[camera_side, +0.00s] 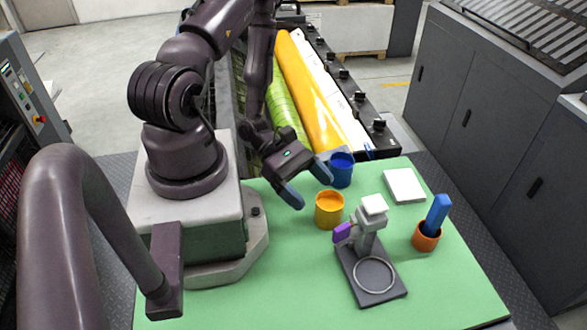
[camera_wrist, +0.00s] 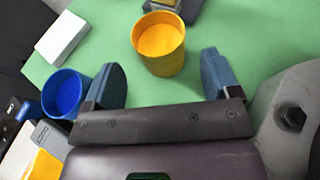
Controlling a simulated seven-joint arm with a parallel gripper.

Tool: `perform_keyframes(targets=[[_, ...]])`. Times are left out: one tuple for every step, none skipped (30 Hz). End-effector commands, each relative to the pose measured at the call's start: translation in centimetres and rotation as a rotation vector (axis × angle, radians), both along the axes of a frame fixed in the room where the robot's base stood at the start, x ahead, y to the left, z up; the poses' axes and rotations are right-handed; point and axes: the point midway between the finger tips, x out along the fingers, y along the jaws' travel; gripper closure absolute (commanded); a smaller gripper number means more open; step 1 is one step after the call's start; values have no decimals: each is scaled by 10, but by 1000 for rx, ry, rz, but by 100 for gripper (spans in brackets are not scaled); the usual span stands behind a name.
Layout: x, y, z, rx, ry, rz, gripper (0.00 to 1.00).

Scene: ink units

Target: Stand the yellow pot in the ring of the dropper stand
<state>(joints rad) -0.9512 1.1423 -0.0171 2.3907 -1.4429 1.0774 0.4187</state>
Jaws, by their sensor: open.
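The yellow pot (camera_side: 329,212) stands upright on the green table, left of the dropper stand. It shows in the wrist view (camera_wrist: 160,58), ahead of my fingers and roughly between their lines. The dropper stand (camera_side: 368,262) has a dark base, a grey post with a white top, a purple part on its left and a pale ring (camera_side: 374,274) low over the base. The ring looks empty. My gripper (camera_side: 306,184) is open and empty, behind and to the left of the yellow pot in the side view. In the wrist view my gripper (camera_wrist: 158,88) shows two blue fingers spread apart.
A blue pot (camera_side: 341,170) stands close to one finger, and also shows in the wrist view (camera_wrist: 66,94). A white block (camera_side: 404,186) lies at the back right. An orange cup (camera_side: 426,237) holds a blue item (camera_side: 437,213) at the right. The front of the table is clear.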

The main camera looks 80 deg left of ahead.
Motion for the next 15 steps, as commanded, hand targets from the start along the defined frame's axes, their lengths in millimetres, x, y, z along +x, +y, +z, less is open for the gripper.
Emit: perform_keyframes(targets=[[-6,10,4,4,-1,5,18],[-9,14,7,5,-1,4,18],[-14,20,10,4,-2,4,18],[-17,24,12,3,-1,3,18],[-20,28,14,3,1,4,18],[-23,33,16,4,-2,3,18],[-25,36,18,2,-1,3,18],[-27,38,19,2,-1,3,18],[-30,41,21,1,-1,1,18],[-31,43,22,1,-1,1,18],[-32,44,23,0,0,1,18],[-34,46,23,0,0,0,18],[-34,46,24,-1,0,0,18],[-35,47,24,-2,0,-1,18],[-35,47,25,0,-1,-4,18]])
